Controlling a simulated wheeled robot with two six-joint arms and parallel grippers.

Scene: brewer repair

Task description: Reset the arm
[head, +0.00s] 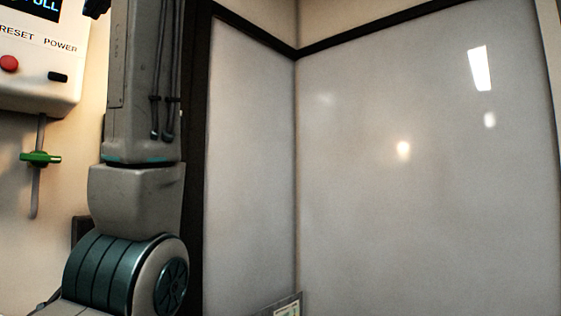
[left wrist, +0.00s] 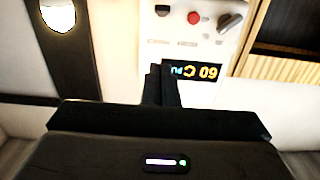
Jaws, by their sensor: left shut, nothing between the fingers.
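My left arm (head: 140,190) stands upright at the left of the head view, with its teal joint low down. My left gripper (left wrist: 162,84) shows in the left wrist view as dark fingers, shut and empty. In that view the fingers point at a white control box (left wrist: 190,45) with a lit display (left wrist: 192,72), a red button (left wrist: 194,17) and a dark knob (left wrist: 230,22), seen upside down. Contact cannot be told. The control box (head: 40,60) also shows at upper left in the head view, with RESET and POWER labels. My right gripper is in neither view.
A pipe with a green valve handle (head: 40,158) hangs below the control box. Glossy grey panels (head: 425,180) in dark frames fill the middle and right of the head view. A dark-framed opening (left wrist: 287,30) lies beside the box in the left wrist view.

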